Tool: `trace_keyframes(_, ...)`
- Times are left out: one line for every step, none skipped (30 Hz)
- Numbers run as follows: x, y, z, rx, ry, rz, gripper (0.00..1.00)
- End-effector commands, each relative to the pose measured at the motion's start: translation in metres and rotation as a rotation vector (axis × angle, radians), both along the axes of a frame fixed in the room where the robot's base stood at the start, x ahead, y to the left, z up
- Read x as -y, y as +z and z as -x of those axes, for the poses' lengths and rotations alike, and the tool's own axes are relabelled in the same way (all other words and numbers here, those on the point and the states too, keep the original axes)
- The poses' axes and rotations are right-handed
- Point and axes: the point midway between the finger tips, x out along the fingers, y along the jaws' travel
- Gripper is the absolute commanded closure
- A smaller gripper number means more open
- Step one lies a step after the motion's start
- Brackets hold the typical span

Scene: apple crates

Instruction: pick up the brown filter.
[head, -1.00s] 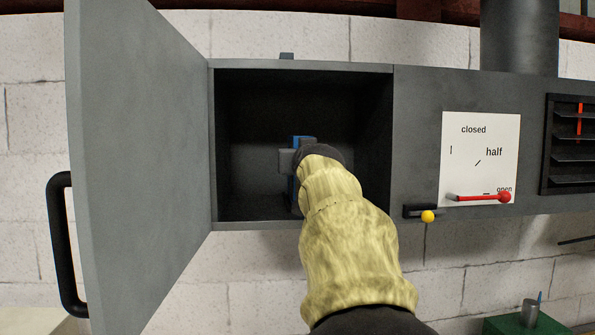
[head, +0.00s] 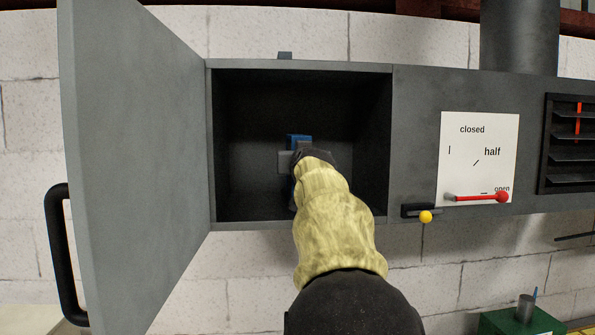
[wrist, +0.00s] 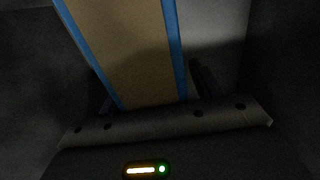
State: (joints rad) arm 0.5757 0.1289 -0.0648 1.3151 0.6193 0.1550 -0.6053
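The brown filter (wrist: 130,50) fills the upper middle of the wrist view, a flat brown panel with blue edge strips, slightly tilted there. In the head view only its blue edge (head: 299,140) shows, inside the open grey cabinet compartment (head: 300,66); my arm hides the rest. My gripper (wrist: 155,92) is inside the compartment, its dark fingers on either side of the filter's near end. A narrow gap shows between the right finger and the blue edge; the left finger is mostly hidden in shadow. The gripper looks open around the filter.
The cabinet door (head: 135,170) stands open at the left with a black handle (head: 62,250). Compartment walls surround my arm. To the right are a white dial plate (head: 480,150), a red lever (head: 485,197), a yellow knob (head: 425,217) and a louvred vent (head: 570,145).

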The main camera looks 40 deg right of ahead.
Motion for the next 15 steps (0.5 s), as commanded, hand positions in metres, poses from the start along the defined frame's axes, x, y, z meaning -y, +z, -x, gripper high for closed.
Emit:
trace_keyframes(-0.0001, 0.0001, 0.0001, 0.0, 0.0, 0.0, 0.45)
trace_keyframes(-0.0001, 0.0001, 0.0001, 0.0, 0.0, 0.0, 0.51)
trace_keyframes(-0.0001, 0.0001, 0.0001, 0.0, 0.0, 0.0, 0.59)
trace_keyframes(-0.0001, 0.0001, 0.0001, 0.0, 0.0, 0.0, 0.65)
trace_keyframes(-0.0001, 0.0001, 0.0001, 0.0, 0.0, 0.0, 0.71)
trace_keyframes(-0.0001, 0.0001, 0.0002, 0.0, 0.0, 0.0, 0.79)
trace_keyframes(-0.0001, 0.0001, 0.0002, 0.0, 0.0, 0.0, 0.85)
trace_keyframes(-0.0002, 0.0008, 0.0003, 0.001, 0.0, 0.001, 0.86)
trace_keyframes(-0.0002, 0.0008, 0.0003, 0.001, 0.0, 0.001, 0.86)
trace_keyframes(-0.0002, 0.0008, 0.0003, 0.001, 0.0, 0.001, 0.86)
trace_keyframes(-0.0002, 0.0008, 0.0003, 0.001, 0.0, 0.001, 0.86)
trace_keyframes(-0.0002, 0.0008, 0.0003, 0.001, 0.0, 0.001, 0.86)
trace_keyframes(-0.0002, 0.0008, 0.0003, 0.001, 0.0, 0.001, 0.86)
trace_keyframes(-0.0002, 0.0012, 0.0003, 0.001, 0.0, 0.001, 0.86)
trace_keyframes(-0.0002, 0.0024, 0.0002, 0.002, 0.0, 0.001, 0.86)
